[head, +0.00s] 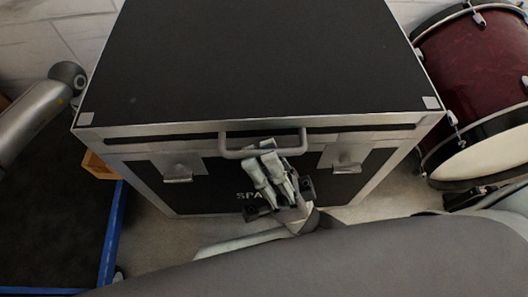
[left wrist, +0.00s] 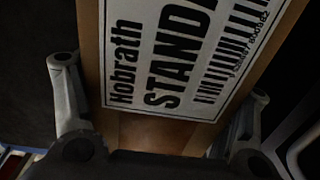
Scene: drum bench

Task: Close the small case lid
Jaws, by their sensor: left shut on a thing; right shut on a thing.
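The black case (head: 185,199) with silver edges stands in the middle of the head view. Its black lid (head: 255,60) lies down over it. A thin dark strip shows under the lid's front edge; I cannot tell if it is a gap. A grey handle (head: 232,154) sits at the front edge. My right gripper (head: 270,155) is shut on the handle, in front of the case. My left gripper (left wrist: 160,112) is shut on a brown cardboard box (left wrist: 150,133) with a white printed label, in the left wrist view. The left fingers are outside the head view.
A blue-edged dark platform (head: 110,235) is at the left. Two metal latches hang on the case front. Pale floor shows around the case.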

